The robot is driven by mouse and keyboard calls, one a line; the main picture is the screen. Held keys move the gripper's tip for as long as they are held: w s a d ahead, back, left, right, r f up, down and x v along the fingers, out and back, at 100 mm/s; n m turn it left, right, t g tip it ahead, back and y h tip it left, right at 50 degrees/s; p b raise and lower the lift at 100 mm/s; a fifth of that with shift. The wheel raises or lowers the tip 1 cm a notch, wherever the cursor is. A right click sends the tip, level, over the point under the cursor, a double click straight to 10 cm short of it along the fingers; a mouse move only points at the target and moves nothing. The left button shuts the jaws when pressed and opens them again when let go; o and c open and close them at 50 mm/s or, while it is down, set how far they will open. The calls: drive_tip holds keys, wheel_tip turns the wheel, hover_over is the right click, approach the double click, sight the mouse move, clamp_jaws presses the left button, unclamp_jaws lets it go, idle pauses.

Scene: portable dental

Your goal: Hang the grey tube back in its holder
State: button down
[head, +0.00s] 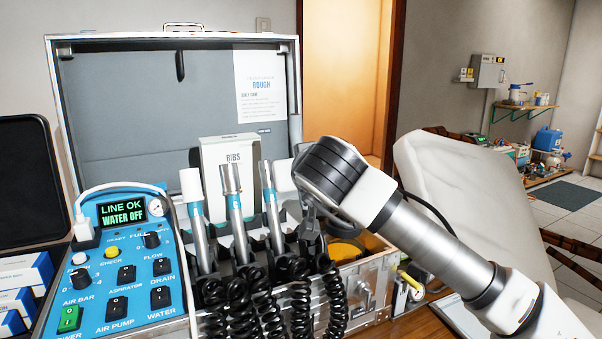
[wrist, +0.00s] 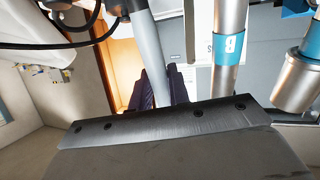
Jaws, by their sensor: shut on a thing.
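My gripper (head: 308,212) is at the right end of the row of handpieces, above the open case. In the wrist view, its dark fingers (wrist: 164,88) are shut on the plain grey tube (wrist: 147,48), which runs up between them. In the head view my wrist and gripper largely hide the tube. The dark holder (head: 248,262) stands at the case's front with three other handpieces in it: a white-tipped one (head: 196,225), a metal one (head: 234,215) and a blue-banded one (head: 271,215). I cannot tell whether the grey tube touches its slot.
Several black coiled hoses (head: 265,300) hang in front of the holder. A blue control panel (head: 120,262) is at the left. A bibs box (head: 228,155) stands behind the handpieces. A pale dental chair (head: 465,190) is at the right.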

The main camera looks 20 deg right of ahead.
sight(307, 210)
idle(0.4)
drive_tip(key=shift+s+d+f+b, duration=0.1)
drive_tip(key=shift+s+f+b, duration=0.15)
drive_tip(key=shift+f+b, duration=0.45)
drive_tip(key=shift+s+f+b, duration=0.2)
drive_tip(key=shift+f+b, duration=0.4)
drive_tip(key=shift+b, duration=0.15)
drive_tip(key=shift+s+d+f+b, duration=0.1)
drive_tip(key=shift+s+f+b, duration=0.15)
drive_tip(key=shift+f+b, duration=0.45)
drive_tip(key=shift+s+f+b, duration=0.25)
drive_tip(key=shift+f+b, duration=0.4)
drive_tip(key=shift+b, duration=0.05)
drive_tip(key=shift+s+f+b, duration=0.25)
drive_tip(key=shift+f+b, duration=0.4)
drive_tip(key=shift+b, duration=0.05)
drive_tip(key=c, duration=1.3)
unclamp_jaws()
drive_tip(key=shift+o, duration=0.2)
